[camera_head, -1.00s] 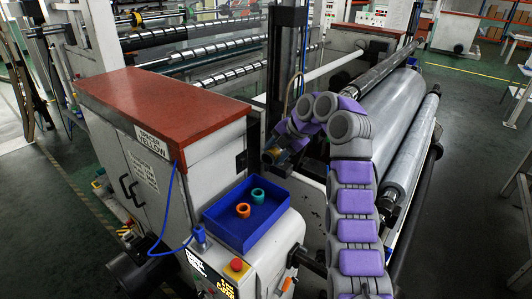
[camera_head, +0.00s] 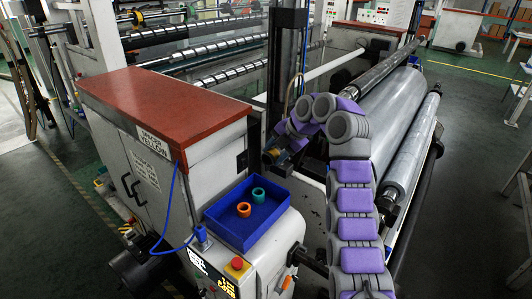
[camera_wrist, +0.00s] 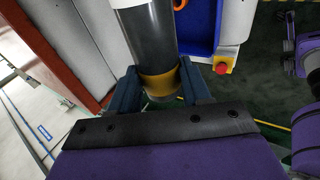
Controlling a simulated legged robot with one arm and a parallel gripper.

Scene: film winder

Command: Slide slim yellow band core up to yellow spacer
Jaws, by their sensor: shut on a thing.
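My gripper (camera_wrist: 160,88) is shut on the slim yellow band core (camera_wrist: 160,83), with one finger on each side of its yellow band. A dark grey cylinder (camera_wrist: 150,40) runs from the band toward the top of the wrist view; I cannot tell whether it is part of the core or a shaft. In the head view, my gripper (camera_head: 274,156) is small and dark, beside the right side of the red-topped machine housing. A yellowish patch shows there. I cannot make out a separate yellow spacer. A label with the word yellow (camera_head: 152,143) is on the housing.
A blue tray (camera_head: 270,228) with an orange ring (camera_head: 244,209) and a teal ring (camera_head: 257,194) stands in front of the gripper. The red-topped housing (camera_head: 165,95) is to the left. A large film roll (camera_head: 395,110) lies right of my arm. A red button (camera_head: 237,263) is near the tray.

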